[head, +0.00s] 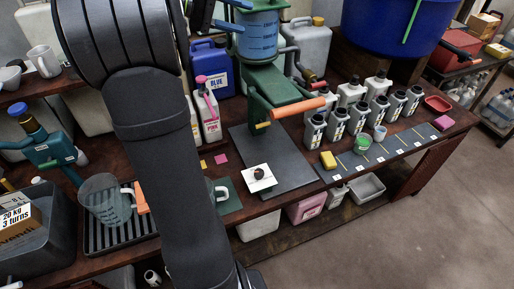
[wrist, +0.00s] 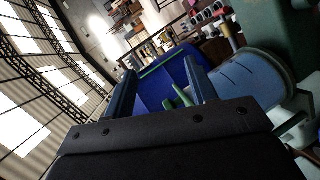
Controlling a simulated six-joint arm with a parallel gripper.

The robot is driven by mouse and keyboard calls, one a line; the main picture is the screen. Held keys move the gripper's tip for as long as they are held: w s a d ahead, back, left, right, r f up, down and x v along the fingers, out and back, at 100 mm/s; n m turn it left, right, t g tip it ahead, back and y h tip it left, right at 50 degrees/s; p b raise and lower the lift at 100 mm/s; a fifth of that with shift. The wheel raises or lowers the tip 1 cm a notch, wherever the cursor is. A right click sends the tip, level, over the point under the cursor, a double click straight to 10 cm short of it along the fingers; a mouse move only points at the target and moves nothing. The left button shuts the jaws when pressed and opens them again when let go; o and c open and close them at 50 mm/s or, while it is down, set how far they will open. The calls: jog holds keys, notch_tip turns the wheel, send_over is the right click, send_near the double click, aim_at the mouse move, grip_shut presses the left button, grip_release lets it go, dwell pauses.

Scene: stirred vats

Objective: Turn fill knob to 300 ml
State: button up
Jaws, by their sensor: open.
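A small white square plate with a dark round knob (head: 259,174) stands at the front of the grey base plate (head: 285,160) in the head view. It may be the fill knob; its markings are too small to read. Above it is a green dispenser (head: 265,85) with an orange-handled lever (head: 299,109) and a blue graduated vessel (head: 257,37). In the wrist view the blue vessel (wrist: 250,80) is at the right. My gripper (wrist: 160,66) is open, its two dark fingers apart and empty, pointing at the big blue vat beyond. It is far from the knob.
Several grey bottles (head: 350,95) stand right of the base plate. Pink-labelled (head: 208,112) and blue (head: 213,72) jugs stand behind my arm. A clear jug (head: 104,200) sits on a ridged tray at left. A big blue vat (head: 390,25) stands at the back.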

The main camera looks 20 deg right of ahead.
jog(key=s+n+y, duration=0.4)
jog(key=n, duration=0.1)
jog(key=n+t+y, duration=0.1)
jog(key=n+y, duration=0.5)
jog(key=n, duration=0.4)
send_over(258, 172)
jog(key=w+a, duration=0.5)
notch_tip(258, 172, down, 29)
jog(key=x, duration=1.7)
jog(key=shift+w+a+f, duration=0.1)
jog(key=shift+w+a, duration=0.1)
jog(key=shift+a, duration=0.05)
jog(key=c, duration=1)
